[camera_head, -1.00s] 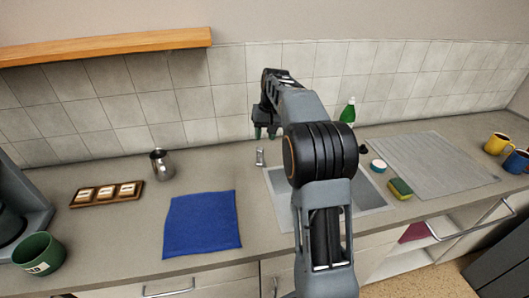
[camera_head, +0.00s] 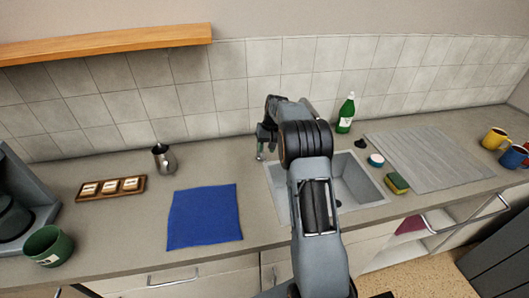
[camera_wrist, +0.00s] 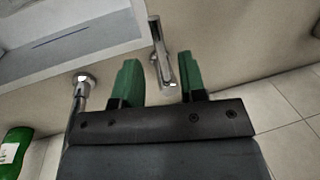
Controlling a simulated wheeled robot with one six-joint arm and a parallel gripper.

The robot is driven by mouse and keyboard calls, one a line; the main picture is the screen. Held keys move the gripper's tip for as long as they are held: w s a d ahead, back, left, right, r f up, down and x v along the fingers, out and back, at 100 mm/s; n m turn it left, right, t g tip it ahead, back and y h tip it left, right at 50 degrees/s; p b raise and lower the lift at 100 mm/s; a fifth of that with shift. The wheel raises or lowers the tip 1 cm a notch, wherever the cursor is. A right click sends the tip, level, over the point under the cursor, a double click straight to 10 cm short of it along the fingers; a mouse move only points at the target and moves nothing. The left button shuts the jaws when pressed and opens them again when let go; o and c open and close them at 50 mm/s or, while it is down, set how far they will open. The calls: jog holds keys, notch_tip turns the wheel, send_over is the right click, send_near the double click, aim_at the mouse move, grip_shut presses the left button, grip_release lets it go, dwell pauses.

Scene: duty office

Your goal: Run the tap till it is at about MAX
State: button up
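My gripper (camera_head: 264,143) is low behind the left part of the sink (camera_head: 375,190). In the wrist view my gripper (camera_wrist: 160,75) has its two green fingers spread. A chrome lever (camera_wrist: 161,60) shows between them, with a gap on each side. A second chrome fitting (camera_wrist: 82,80) with a round head and stem, perhaps the tap's spout, stands to the left of the fingers. My arm hides part of the sink and most of the tap in the head view. A steel jug (camera_head: 164,160) stands on the counter to the left. No MAX mark is readable.
A green bottle (camera_head: 346,113) stands behind the sink. A sponge (camera_head: 397,183) and small round tub (camera_head: 376,160) are at its right, beside a grey mat (camera_head: 435,158). A blue cloth (camera_head: 204,217), a wooden tray (camera_head: 110,187) and a green mug (camera_head: 46,246) lie left.

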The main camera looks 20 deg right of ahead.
aim_at(264, 155)
jog(key=shift+a+f, duration=0.15)
jog(key=shift+f, duration=0.65)
jog(key=shift+a+f, duration=0.15)
jog(key=shift+f, duration=0.6)
grip_shut()
jog(key=shift+w, duration=0.1)
